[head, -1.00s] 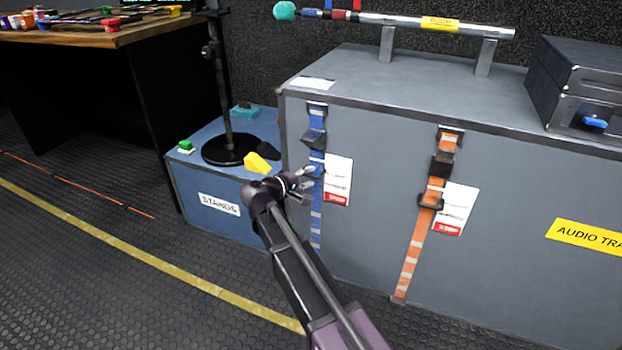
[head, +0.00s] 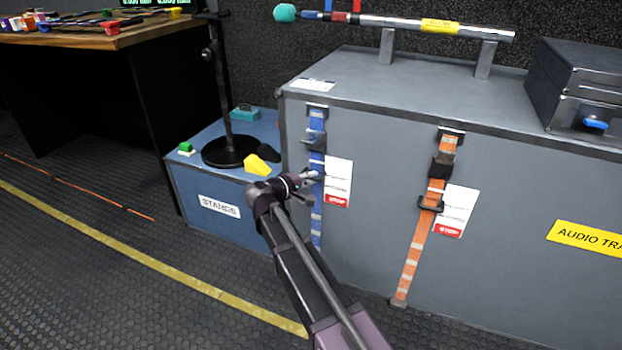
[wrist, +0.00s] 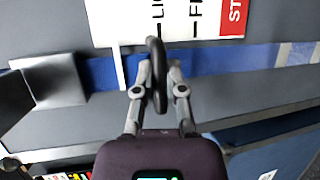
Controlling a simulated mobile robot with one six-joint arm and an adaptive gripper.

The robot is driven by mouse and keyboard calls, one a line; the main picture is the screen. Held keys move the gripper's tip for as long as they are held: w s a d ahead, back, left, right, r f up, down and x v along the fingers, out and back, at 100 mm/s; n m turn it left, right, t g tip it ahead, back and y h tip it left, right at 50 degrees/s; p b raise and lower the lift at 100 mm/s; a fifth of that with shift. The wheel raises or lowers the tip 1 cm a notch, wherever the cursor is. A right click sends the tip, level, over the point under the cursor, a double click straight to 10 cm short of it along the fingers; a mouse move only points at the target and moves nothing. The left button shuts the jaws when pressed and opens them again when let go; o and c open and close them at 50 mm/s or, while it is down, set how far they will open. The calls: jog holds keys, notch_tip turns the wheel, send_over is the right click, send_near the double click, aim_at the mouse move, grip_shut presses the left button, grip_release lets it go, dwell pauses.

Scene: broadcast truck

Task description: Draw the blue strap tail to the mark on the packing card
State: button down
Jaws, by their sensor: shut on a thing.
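The blue strap (head: 317,230) hangs down the front of the grey case and runs sideways in the wrist view (wrist: 235,62). My gripper (head: 312,185) is at the strap, beside the packing card (head: 338,180). In the wrist view my gripper (wrist: 158,92) is shut on a black ring (wrist: 157,60) that stands across the strap. The card (wrist: 120,22) shows two black marks with partly cut-off lettering and a red STOP band (wrist: 234,18). The ring is roughly in line with the first mark, short of the second mark and the red band. My fingers hide part of the strap.
An orange strap (head: 412,260) with its own card (head: 457,208) hangs to the right on the grey case (head: 360,100). A blue case (head: 215,180) on the left holds a stand base (head: 230,151) and a yellow block (head: 257,165). The floor in front is clear.

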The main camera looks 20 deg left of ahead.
jog(key=shift+f+b, duration=2.25)
jog(key=shift+f, duration=0.05)
jog(key=c, duration=0.7)
grip_release()
jog(key=shift+r, duration=0.2)
